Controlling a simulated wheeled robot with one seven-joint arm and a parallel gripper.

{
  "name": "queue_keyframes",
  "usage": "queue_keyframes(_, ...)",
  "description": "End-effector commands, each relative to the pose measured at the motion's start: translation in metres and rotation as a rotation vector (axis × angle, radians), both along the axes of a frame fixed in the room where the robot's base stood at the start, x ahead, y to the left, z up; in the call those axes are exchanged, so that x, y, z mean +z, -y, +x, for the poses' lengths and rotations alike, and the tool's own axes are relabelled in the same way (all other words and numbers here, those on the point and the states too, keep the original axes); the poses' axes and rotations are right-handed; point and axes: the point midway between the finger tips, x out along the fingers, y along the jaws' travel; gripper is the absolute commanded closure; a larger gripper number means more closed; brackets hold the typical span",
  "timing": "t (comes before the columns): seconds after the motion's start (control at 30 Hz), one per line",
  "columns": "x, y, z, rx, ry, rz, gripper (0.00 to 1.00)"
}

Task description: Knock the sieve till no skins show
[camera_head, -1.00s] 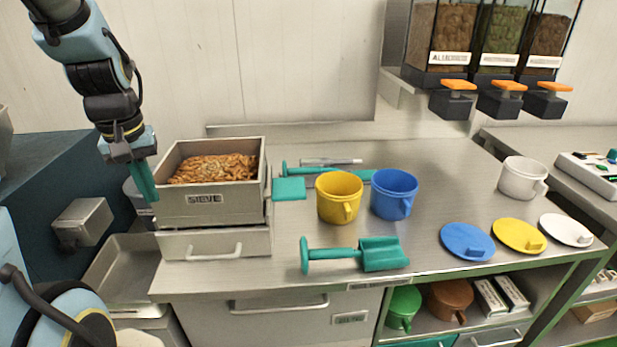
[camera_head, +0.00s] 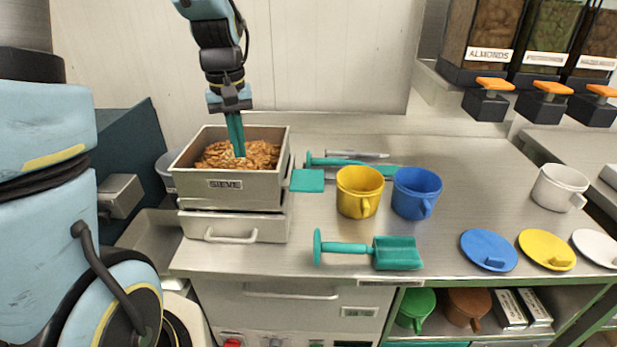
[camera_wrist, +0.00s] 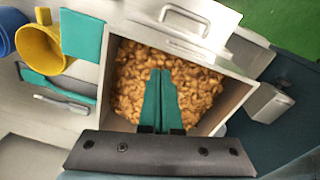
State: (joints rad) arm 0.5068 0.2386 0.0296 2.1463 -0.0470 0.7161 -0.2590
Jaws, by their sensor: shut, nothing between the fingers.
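The sieve (camera_head: 231,190) is a grey metal box labelled SIEVE at the left of the steel counter, sitting on a drawer unit. It holds a bed of brown nut pieces (camera_head: 212,155); I cannot tell skins from nuts at this size. My gripper (camera_head: 239,155) points straight down with its green fingers shut, over the sieve, its tips at or just above the nuts. In the wrist view the sieve (camera_wrist: 236,104) surrounds the closed fingers (camera_wrist: 161,75), with nuts (camera_wrist: 130,75) around them. I cannot tell whether the tips touch the nuts.
Right of the sieve are a yellow cup (camera_head: 357,193), a blue cup (camera_head: 415,192) and green scoops, one nearer the front (camera_head: 397,253). Several lids and a white cup (camera_head: 560,187) stand further right. Dispensers (camera_head: 489,45) hang at the upper right. The counter's middle right is clear.

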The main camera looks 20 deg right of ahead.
Motion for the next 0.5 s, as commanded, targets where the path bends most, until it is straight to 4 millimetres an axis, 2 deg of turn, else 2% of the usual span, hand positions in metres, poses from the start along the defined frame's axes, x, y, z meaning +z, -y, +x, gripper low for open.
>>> queue_keyframes(0.03, 0.001, 0.018, 0.0, -0.015, -0.014, 0.004, 1.0)
queue_keyframes(0.2, 0.007, 0.081, -0.009, -0.049, -0.069, 0.028, 1.0)
queue_keyframes(0.3, 0.01, 0.109, -0.016, -0.064, -0.095, 0.043, 1.0)
queue_keyframes(0.4, 0.011, 0.127, -0.023, -0.071, -0.11, 0.054, 1.0)
queue_keyframes(0.5, 0.012, 0.136, -0.026, -0.075, -0.119, 0.061, 1.0)
